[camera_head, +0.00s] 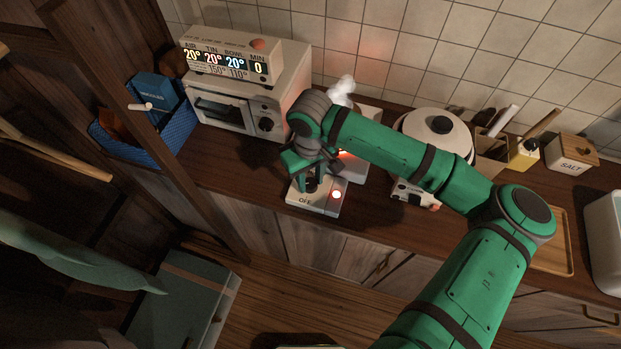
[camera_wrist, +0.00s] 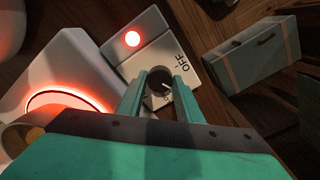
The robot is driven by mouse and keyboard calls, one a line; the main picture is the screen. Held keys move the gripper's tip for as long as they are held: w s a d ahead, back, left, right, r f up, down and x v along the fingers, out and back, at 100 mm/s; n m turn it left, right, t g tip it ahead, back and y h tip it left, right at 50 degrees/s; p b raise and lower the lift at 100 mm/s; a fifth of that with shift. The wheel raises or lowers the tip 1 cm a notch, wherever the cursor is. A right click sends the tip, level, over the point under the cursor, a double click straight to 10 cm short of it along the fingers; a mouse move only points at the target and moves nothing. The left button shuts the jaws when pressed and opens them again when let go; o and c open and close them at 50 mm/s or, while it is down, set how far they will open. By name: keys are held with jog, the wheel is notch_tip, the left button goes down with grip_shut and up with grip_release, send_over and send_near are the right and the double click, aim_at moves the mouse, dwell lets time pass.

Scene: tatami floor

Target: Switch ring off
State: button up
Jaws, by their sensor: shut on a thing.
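My green gripper (camera_wrist: 160,92) is shut on a dark round knob (camera_wrist: 159,80) on a white control box (camera_wrist: 187,70) marked OFF. The same box (camera_head: 329,206) stands near the counter's front edge in the head view. A red lamp (camera_head: 337,194) glows on the box; it also shows in the wrist view (camera_wrist: 132,38). A hot ring (camera_wrist: 70,104) glows red on a white unit beside the box. My arm hides most of that unit in the head view. The knob's exact pointer direction is hard to read.
A white oven (camera_head: 229,113) with a display stands at the left, beside a blue basket (camera_head: 168,133). A white rice cooker (camera_head: 437,134) stands behind my arm. A salt box (camera_head: 571,152) is at the right. A suitcase (camera_head: 184,306) is on the floor below.

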aim_at(310, 183)
jog(key=n, duration=1.2)
jog(key=shift+n, duration=0.4)
dwell(0.3)
jog(key=o, duration=1)
jog(key=shift+o, duration=0.2)
jog(key=shift+r, duration=0.15)
notch_tip(310, 183, up, 11)
jog(key=shift+f, duration=0.2)
